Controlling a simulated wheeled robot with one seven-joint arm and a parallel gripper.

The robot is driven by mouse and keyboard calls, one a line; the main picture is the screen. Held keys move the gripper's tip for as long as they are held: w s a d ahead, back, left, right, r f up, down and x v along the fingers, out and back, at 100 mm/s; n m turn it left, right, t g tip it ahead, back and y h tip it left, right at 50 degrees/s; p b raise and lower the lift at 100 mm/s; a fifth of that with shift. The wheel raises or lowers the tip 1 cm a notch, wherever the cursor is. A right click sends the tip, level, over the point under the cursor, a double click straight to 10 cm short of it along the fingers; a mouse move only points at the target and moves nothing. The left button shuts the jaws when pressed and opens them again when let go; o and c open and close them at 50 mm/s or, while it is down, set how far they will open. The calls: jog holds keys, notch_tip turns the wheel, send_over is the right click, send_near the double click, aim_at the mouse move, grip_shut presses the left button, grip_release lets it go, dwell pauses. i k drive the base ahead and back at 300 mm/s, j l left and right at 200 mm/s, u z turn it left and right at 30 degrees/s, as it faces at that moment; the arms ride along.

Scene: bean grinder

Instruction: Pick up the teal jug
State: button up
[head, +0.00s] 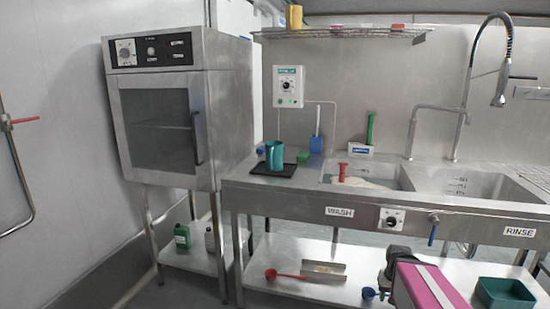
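The teal jug (275,155) stands upright on a dark mat (274,170) at the left end of the steel sink counter. Its handle shows at its left side, and nothing touches it from above. A pink and dark grey part at the lower right, which looks like part of my arm, is well to the right of the jug and nearer to me. No gripper fingers can be made out.
A steel oven (165,110) stands left of the counter (300,188). A small green item (303,157) and a blue scraper (316,143) are right of the jug. The sink basins and tall faucet (500,80) are farther right. A wire shelf (340,33) hangs above.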

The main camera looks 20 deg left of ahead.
aim_at(274, 150)
jog(key=u, duration=0.4)
jog(key=l+u, duration=0.1)
jog(key=u, duration=0.3)
jog(key=l+u, duration=0.1)
jog(key=u, duration=0.75)
jog(key=k, duration=0.05)
